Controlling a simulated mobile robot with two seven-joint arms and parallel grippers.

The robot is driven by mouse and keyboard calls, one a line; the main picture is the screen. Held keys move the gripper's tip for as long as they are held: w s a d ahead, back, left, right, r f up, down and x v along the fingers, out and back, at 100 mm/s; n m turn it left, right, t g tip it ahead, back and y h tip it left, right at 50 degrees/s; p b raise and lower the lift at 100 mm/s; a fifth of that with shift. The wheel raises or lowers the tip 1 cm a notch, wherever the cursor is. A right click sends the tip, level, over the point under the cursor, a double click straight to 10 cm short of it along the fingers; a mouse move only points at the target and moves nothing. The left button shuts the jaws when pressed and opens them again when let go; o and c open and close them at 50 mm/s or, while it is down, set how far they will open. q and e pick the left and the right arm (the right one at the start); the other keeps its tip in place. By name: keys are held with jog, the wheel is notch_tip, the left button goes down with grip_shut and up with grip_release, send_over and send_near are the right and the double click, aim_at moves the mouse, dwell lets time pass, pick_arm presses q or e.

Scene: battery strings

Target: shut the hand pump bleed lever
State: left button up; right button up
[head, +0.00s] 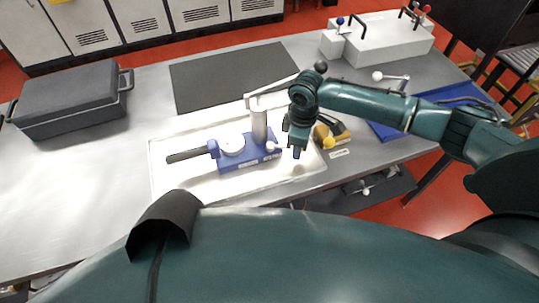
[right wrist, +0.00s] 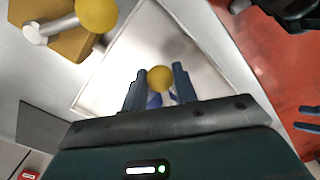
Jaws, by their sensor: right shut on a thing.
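The hand pump has a blue body (head: 262,163) with a round white gauge (head: 232,145), a black grip (head: 187,155) and a pale upright cylinder (head: 259,124). It lies in the white tray. My right gripper (head: 296,151) points down at the right end of the pump. In the right wrist view the fingers of this gripper (right wrist: 159,88) are closed about a yellow ball knob (right wrist: 159,77), apparently the bleed lever's, with some blue behind it. The lever's arm and angle are hidden by the fingers. My left gripper is not in the head view.
The white tray (head: 167,187) rests on the grey bench. A yellow-and-black device (head: 322,137) stands close right of my gripper. A black mat (head: 225,75), a dark case (head: 72,98) and a blue tray (head: 388,132) lie around.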

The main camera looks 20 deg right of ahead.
jog(key=o, duration=0.6)
jog(key=shift+c, duration=0.2)
jog(key=o, duration=0.4)
jog(key=shift+c, duration=0.2)
jog(key=shift+r, duration=3.5)
jog(key=shift+a, duration=0.1)
